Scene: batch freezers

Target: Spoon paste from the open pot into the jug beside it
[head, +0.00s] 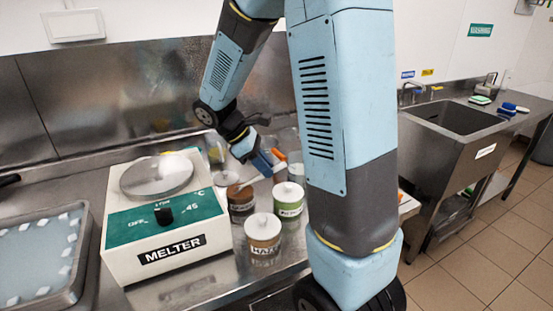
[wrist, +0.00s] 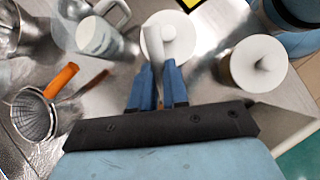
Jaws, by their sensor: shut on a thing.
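My gripper (head: 265,162) is above the small pots on the steel counter. The open pot (head: 241,204), with brown contents, stands below and left of my gripper. In the wrist view my wrist housing seems to hide it. A pale container with a steel handle (wrist: 97,38), probably the jug, stands at the upper left of the wrist view. Whether it holds paste cannot be told.
A lidded hazel pot (head: 263,238) and a lidded green-labelled pot (head: 288,202) stand close by. The white melter (head: 165,255) is left of them. A sieve (wrist: 33,118) with an orange handle lies at left in the wrist view. A frosty tray (head: 82,262) is far left.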

